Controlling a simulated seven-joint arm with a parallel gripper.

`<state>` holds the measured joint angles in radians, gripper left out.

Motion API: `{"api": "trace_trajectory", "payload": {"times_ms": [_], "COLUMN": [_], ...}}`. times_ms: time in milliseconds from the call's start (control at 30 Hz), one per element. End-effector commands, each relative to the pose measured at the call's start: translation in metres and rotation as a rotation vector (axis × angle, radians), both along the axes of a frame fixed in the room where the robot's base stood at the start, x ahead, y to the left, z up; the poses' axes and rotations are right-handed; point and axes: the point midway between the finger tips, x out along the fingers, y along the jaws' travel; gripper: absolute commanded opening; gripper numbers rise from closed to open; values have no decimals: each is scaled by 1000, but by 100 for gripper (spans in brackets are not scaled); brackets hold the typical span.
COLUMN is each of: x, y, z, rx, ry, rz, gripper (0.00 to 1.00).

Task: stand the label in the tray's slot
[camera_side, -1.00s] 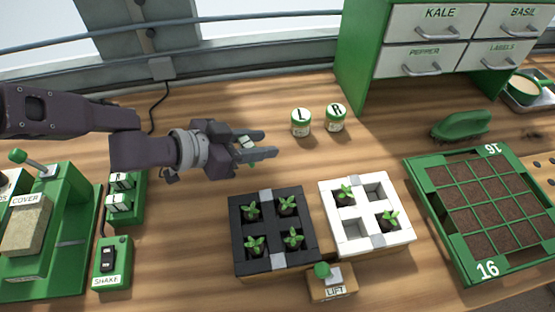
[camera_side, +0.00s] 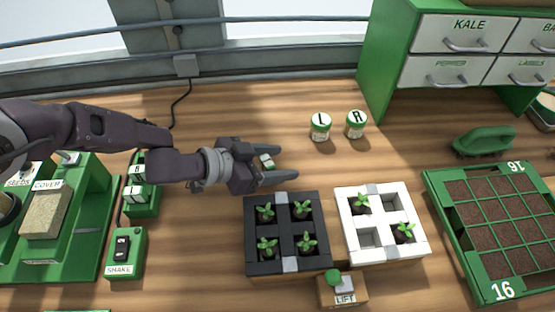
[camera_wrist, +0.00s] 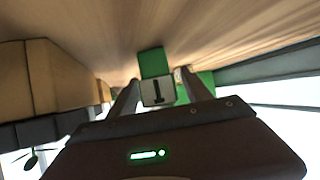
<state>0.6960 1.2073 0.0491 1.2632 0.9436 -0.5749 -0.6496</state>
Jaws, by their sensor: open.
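My gripper (camera_side: 286,163) is open, low over the wooden bench, left of the jars and behind the black planter. A small green and white piece, which looks like the label (camera_side: 267,161), is between its fingers. In the wrist view the label (camera_wrist: 157,92) shows a white face with a dark upright mark and a green part beyond it, between the two fingers. I cannot tell whether a finger touches it. The green tray (camera_side: 482,290), marked 16 and filled with soil cells, is at the far right. I cannot make out its slot.
A black planter (camera_side: 289,264) and a white planter (camera_side: 376,189) with seedlings stand in front. Jars L (camera_side: 320,128) and R (camera_side: 356,125) stand behind. A LIFT button box (camera_side: 343,290), a SHAKE box (camera_side: 125,255) and a green hand tool (camera_side: 485,138) are nearby.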

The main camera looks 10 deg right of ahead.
Motion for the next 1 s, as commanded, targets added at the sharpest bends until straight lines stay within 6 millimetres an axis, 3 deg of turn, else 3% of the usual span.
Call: {"api": "trace_trajectory", "payload": {"times_ms": [167, 633, 1000], "x": [-2, -35, -41], "y": [5, 87, 98], "z": [6, 54, 60], "rx": [1, 1, 1], "ry": [2, 0, 0], "rz": [2, 2, 0], "gripper": [57, 57, 57]}}
